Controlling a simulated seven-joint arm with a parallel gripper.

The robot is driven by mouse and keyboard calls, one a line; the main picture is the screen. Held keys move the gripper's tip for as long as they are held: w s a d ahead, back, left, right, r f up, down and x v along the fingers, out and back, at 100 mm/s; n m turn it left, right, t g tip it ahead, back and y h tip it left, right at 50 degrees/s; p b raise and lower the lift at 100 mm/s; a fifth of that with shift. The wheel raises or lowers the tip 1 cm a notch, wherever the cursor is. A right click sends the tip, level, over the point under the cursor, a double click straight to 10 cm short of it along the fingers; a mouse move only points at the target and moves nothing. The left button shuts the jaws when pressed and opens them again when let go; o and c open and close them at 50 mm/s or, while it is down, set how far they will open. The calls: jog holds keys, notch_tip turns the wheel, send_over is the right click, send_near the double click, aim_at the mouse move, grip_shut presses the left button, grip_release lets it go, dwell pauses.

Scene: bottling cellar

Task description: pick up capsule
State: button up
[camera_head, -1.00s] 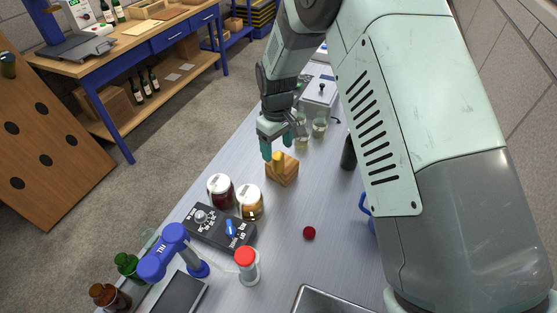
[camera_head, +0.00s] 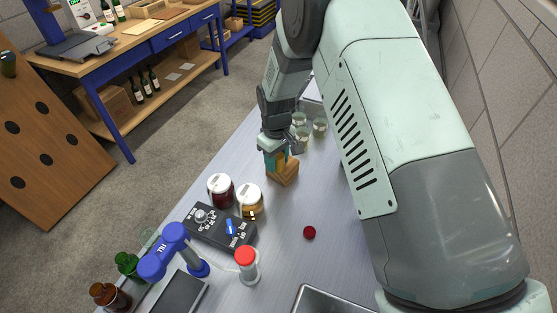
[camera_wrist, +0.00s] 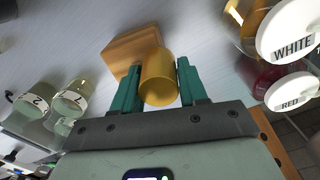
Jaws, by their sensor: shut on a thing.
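The capsule (camera_wrist: 158,80) is a gold, open-ended cup shape. In the wrist view it sits between the two green fingers of my gripper (camera_wrist: 158,86), which is shut on it. The wooden block (camera_wrist: 132,48) lies just beyond the capsule; I cannot tell whether they touch. In the head view my gripper (camera_head: 278,164) is down at the wooden block (camera_head: 284,177), and its fingers hide most of the capsule.
Two lidded jars (camera_head: 220,190) (camera_head: 250,201) and a dark control box (camera_head: 222,228) stand in front of the block. Beakers (camera_head: 302,133) stand behind it. A red disc (camera_head: 309,233) lies on the bench, with clear bench around it. A red-capped container (camera_head: 246,264) stands nearer.

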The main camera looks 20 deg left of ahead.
notch_tip(320, 180, up, 8)
jog(key=w+f, duration=0.1)
jog(key=f, duration=0.1)
jog(key=w+f, duration=0.1)
jog(key=f, duration=0.2)
jog(key=w+f, duration=0.1)
jog(key=f, duration=0.1)
jog(key=shift+f, duration=0.4)
dwell(0.5)
jog(key=shift+f, duration=0.15)
jog(key=o, duration=0.6)
